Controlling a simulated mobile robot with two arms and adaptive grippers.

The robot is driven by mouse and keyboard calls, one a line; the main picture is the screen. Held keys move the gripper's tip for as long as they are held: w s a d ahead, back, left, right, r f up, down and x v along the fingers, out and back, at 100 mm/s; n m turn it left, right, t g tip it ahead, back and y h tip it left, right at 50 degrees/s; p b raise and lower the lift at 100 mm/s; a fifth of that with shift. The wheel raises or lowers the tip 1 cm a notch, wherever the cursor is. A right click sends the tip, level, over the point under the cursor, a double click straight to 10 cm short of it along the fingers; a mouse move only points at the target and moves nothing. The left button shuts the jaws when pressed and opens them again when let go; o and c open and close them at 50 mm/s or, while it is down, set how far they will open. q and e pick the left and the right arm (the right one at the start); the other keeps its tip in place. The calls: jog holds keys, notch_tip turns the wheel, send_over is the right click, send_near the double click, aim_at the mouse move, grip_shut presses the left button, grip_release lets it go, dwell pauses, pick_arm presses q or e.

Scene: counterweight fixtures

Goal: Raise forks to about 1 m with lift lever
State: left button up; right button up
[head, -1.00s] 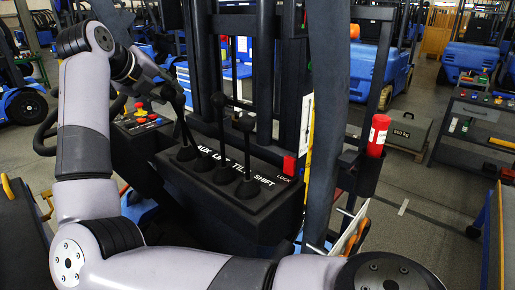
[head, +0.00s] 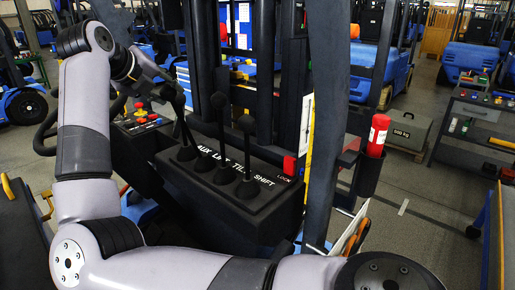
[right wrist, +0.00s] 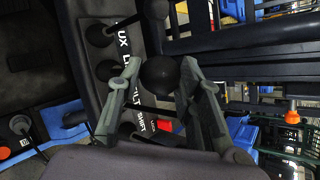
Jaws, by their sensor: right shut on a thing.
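The lift lever is one of several black ball-topped levers on a dark console (head: 250,215) lettered AUX, LIFT, TILT, SHIFT. My right gripper (head: 165,84) is at the levers on the left of the row. In the right wrist view its fingers (right wrist: 160,64) are shut around a black ball knob (right wrist: 160,76), which looks like the lift lever's. The tilt lever (head: 219,101) and shift lever (head: 246,123) stand free to the right. The mast uprights (head: 264,70) rise behind the console. I cannot make out the forks. My left gripper is not in view.
A red lock button (head: 290,166) sits at the console's right end. A red cylinder (head: 378,134) stands in a dark holder further right. A button panel (head: 140,118) is left of the levers. A grey 500 kg weight (head: 409,130) rests on a pallet behind.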

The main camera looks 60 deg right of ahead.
jog(key=shift+f, duration=0.1)
jog(key=shift+d+r, duration=0.25)
jog(key=shift+d, duration=0.25)
jog(key=shift+s+d+r+p, duration=0.15)
jog(key=shift+d+p, duration=0.1)
jog(key=shift+d, duration=0.3)
jog(key=shift+w+d+r+p, duration=0.1)
jog(key=shift+d+p, duration=0.1)
jog(key=shift+d, duration=0.35)
jog(key=shift+s+d, duration=0.1)
jog(key=shift+d, duration=0.25)
jog(key=shift+r, duration=0.2)
